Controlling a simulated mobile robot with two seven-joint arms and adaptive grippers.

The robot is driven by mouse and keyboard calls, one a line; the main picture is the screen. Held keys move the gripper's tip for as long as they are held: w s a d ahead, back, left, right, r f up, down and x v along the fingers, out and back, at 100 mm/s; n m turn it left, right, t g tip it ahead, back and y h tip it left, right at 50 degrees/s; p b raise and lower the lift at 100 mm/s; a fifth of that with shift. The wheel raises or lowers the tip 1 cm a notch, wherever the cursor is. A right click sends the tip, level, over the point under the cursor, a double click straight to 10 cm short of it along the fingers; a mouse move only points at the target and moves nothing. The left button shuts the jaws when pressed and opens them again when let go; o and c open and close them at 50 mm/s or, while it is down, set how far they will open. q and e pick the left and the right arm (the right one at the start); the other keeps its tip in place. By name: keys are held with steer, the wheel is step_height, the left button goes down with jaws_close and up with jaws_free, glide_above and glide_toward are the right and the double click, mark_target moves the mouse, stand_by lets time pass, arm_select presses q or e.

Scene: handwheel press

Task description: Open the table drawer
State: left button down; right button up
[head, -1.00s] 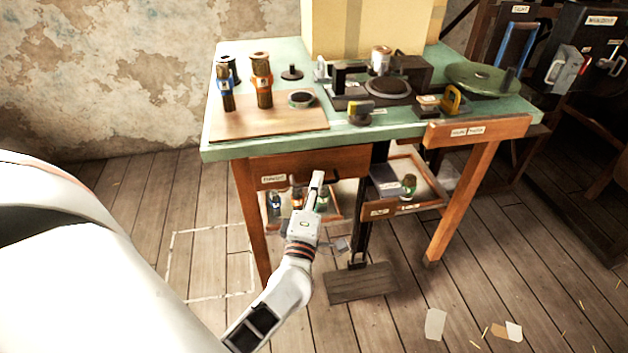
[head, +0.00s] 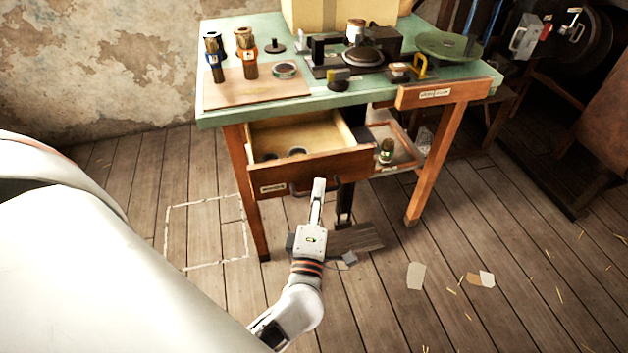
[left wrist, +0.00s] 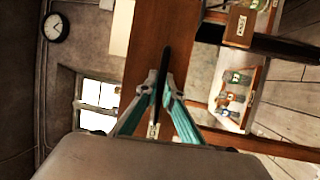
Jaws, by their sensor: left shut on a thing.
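The table drawer (head: 272,179) under the green-topped table (head: 215,118) is pulled well out, and its pale inside shows with a few dark round things in it. My left gripper (head: 318,184) is at the drawer's wooden front. In the left wrist view my left gripper (left wrist: 163,88) has its two fingers closed on the dark drawer handle (left wrist: 167,62), a bar in front of the wooden drawer front (left wrist: 143,45). My right gripper is not in view.
A lower shelf (head: 405,160) holds a small bottle. Paper scraps (head: 416,275) lie on the open floor.

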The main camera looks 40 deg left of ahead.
arm_select(q)
steer(key=shift+s+d, duration=0.2)
steer(key=shift+d, duration=0.05)
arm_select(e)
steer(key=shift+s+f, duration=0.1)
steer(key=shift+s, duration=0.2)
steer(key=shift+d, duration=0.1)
arm_select(q)
steer(key=c, duration=2.4)
jaws_free()
steer(key=shift+c, duration=0.2)
steer(key=v, duration=0.7)
steer(key=shift+s, duration=0.25)
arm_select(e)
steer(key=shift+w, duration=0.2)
arm_select(q)
steer(key=shift+d, duration=0.15)
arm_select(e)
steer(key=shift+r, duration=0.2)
